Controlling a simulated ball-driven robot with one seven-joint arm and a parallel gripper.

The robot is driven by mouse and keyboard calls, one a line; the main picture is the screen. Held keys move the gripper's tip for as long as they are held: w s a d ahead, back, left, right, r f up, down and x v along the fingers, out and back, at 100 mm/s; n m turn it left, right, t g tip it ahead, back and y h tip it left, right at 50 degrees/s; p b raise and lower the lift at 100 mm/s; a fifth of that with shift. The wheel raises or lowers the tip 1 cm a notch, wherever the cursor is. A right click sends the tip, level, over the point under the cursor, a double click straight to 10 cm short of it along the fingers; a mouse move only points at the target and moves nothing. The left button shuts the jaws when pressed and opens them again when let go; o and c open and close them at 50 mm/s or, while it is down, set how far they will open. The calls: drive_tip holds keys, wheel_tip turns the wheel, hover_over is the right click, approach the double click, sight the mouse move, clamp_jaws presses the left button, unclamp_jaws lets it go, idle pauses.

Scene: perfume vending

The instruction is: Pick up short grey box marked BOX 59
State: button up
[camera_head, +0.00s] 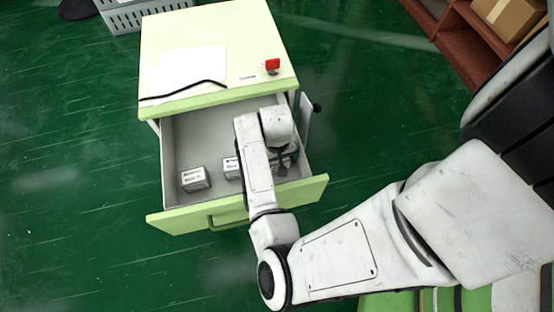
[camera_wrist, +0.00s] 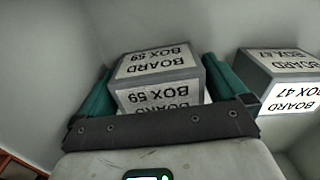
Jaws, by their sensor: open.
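The short grey box marked BOX 59 (camera_wrist: 160,67) stands in the drawer, with white labels reading BOARD BOX 59, upside down in the wrist view. My gripper (camera_wrist: 158,78) is open, with its teal fingers on either side of this box. I cannot tell whether the fingers touch it. In the head view my gripper (camera_head: 284,162) is low inside the right part of the open drawer (camera_head: 190,132). My arm and gripper mostly hide the box there.
A box marked BOX 47 (camera_wrist: 285,80) stands close beside BOX 59. Another grey box (camera_head: 195,179) sits in the drawer's left part. Drawer walls surround them. The pale cabinet top (camera_head: 215,30) holds a paper sheet and a red item (camera_head: 272,66).

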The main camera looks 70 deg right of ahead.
drive_tip(key=c, duration=1)
drive_tip(key=shift+o, duration=0.2)
